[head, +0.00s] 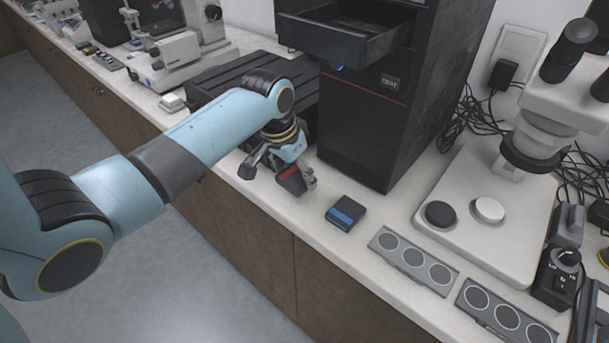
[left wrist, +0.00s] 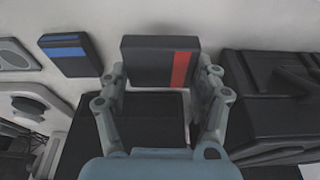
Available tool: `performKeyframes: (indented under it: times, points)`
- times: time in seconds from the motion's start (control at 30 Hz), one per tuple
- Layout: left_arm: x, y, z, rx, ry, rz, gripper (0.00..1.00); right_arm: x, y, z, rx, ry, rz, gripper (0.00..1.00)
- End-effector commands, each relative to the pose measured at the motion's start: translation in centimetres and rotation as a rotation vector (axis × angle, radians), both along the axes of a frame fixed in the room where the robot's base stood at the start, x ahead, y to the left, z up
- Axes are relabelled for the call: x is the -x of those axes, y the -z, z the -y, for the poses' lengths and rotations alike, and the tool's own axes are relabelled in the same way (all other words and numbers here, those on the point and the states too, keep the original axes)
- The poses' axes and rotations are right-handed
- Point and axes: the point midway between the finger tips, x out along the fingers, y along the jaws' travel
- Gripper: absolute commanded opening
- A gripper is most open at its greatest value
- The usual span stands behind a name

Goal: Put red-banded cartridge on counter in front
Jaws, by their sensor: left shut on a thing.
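The red-banded cartridge (head: 291,180) is a dark block with a red stripe. My left gripper (head: 284,172) is shut on it, low at the counter's front part, just left of the black press cabinet. I cannot tell whether the cartridge touches the counter (head: 315,212). In the left wrist view the cartridge (left wrist: 160,62) sits between the two fingers (left wrist: 162,95), its red band toward the right. A blue-banded cartridge (head: 345,213) lies flat on the counter to the right; it also shows in the left wrist view (left wrist: 70,54). My right gripper is not in view.
The black cabinet (head: 365,125) has an open tray drawer (head: 345,35) on top. Grey plates with round discs (head: 413,261) and a white microscope (head: 480,210) stand to the right. A ribbed black box (head: 215,85) is behind my left arm. Bare counter lies around the blue-banded cartridge.

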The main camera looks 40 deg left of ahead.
Motion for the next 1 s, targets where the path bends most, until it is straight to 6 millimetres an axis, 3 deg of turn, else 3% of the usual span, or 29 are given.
performKeyframes:
  times: [0.23,0.43,0.8,0.83,1.0]
  points:
    - [-2.8,-0.1,0.3,0.001,-0.001,0.001,0.26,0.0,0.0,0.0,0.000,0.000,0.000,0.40]
    - [-2.4,3.1,0.2,0.001,-0.001,-0.003,0.26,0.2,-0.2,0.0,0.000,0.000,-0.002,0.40]
    - [-2.4,3.7,0.2,0.000,0.000,-0.001,0.26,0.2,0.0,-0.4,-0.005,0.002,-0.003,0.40]
    - [-2.4,3.8,0.2,0.000,0.000,-0.001,0.66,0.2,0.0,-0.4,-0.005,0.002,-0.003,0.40]
    - [-2.4,3.7,0.2,-0.001,0.000,-0.001,0.88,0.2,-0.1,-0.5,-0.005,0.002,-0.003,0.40]
